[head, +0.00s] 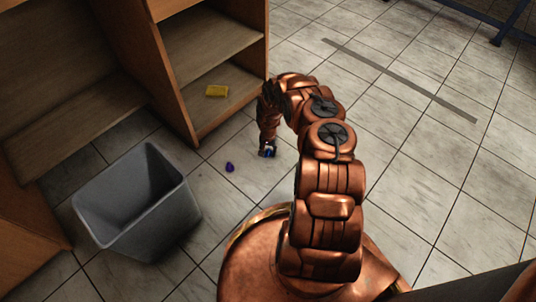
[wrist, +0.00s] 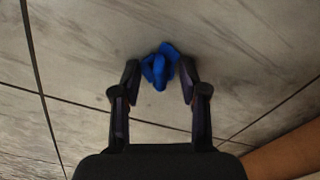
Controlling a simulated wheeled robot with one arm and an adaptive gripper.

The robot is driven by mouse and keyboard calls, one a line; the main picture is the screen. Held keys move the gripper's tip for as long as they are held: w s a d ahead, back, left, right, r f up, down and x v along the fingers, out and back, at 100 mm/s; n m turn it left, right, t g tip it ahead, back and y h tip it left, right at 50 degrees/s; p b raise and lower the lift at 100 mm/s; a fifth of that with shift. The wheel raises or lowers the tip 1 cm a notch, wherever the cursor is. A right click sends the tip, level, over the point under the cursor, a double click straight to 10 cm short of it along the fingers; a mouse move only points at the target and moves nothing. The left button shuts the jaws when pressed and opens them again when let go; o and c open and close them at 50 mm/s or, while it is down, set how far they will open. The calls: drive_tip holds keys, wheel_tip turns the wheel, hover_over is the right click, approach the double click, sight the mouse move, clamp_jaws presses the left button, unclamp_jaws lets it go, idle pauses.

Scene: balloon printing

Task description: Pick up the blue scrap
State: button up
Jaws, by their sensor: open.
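The blue scrap (wrist: 160,68) is a small crumpled piece on the grey tiled floor in the wrist view. My gripper (wrist: 159,76) is open, with one fingertip on each side of the scrap. I cannot tell whether the fingers touch it. In the head view my gripper (head: 267,152) points down close to the floor, in front of the wooden shelf. The blue scrap is hard to make out there, mostly hidden by the gripper.
A small purple piece (head: 229,167) lies on the floor left of my gripper. A grey bin (head: 135,205) stands further left.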

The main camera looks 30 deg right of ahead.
sight(269, 154)
drive_tip(key=shift+c, duration=0.4)
drive_tip(key=c, duration=0.7)
drive_tip(key=shift+r, duration=0.15)
drive_tip(key=shift+r+p, duration=0.3)
drive_tip(key=shift+r, duration=0.05)
drive_tip(key=r+p, duration=0.1)
drive_tip(key=r, duration=0.2)
drive_tip(key=shift+s+p, duration=0.4)
drive_tip(key=s+p, duration=0.1)
drive_tip(key=s, duration=0.3)
drive_tip(key=s+r+p, duration=0.1)
drive_tip(key=s+p, duration=0.1)
drive_tip(key=s, duration=0.3)
drive_tip(key=s+p, duration=0.2)
drive_tip(key=s, duration=0.2)
drive_tip(key=shift+s+a+r, duration=0.2)
drive_tip(key=shift+s+a, duration=0.05)
drive_tip(key=shift+s, duration=0.15)
drive_tip(key=shift+s+f+p, duration=0.15)
drive_tip(key=shift+s+p, duration=0.35)
drive_tip(key=shift+s, duration=0.2)
